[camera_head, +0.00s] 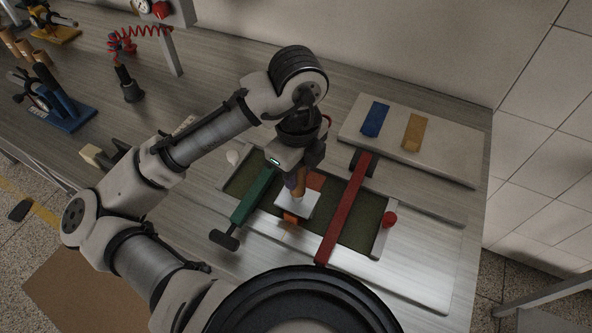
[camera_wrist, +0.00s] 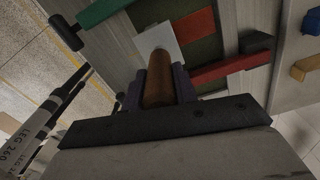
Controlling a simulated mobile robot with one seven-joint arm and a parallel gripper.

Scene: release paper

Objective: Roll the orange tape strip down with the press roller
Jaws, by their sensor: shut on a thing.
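My gripper (camera_head: 298,178) is shut on the brown cylindrical handle of the press roller (camera_wrist: 158,82), which points down at the work board. The handle sits between both fingers in the wrist view. A white square piece (camera_head: 298,204) shows at the handle's lower end; I cannot tell whether it is the roller's head or a separate sheet. The orange tape strip (camera_head: 291,218) shows on both sides of the white piece, its middle hidden. It also shows in the wrist view (camera_wrist: 194,32). Contact between roller and tape is not clear.
A green bar (camera_head: 256,194) and a red bar (camera_head: 345,211) cross the dark green board on either side of my gripper. Blue (camera_head: 375,119) and yellow (camera_head: 414,132) blocks lie on a pale board behind.

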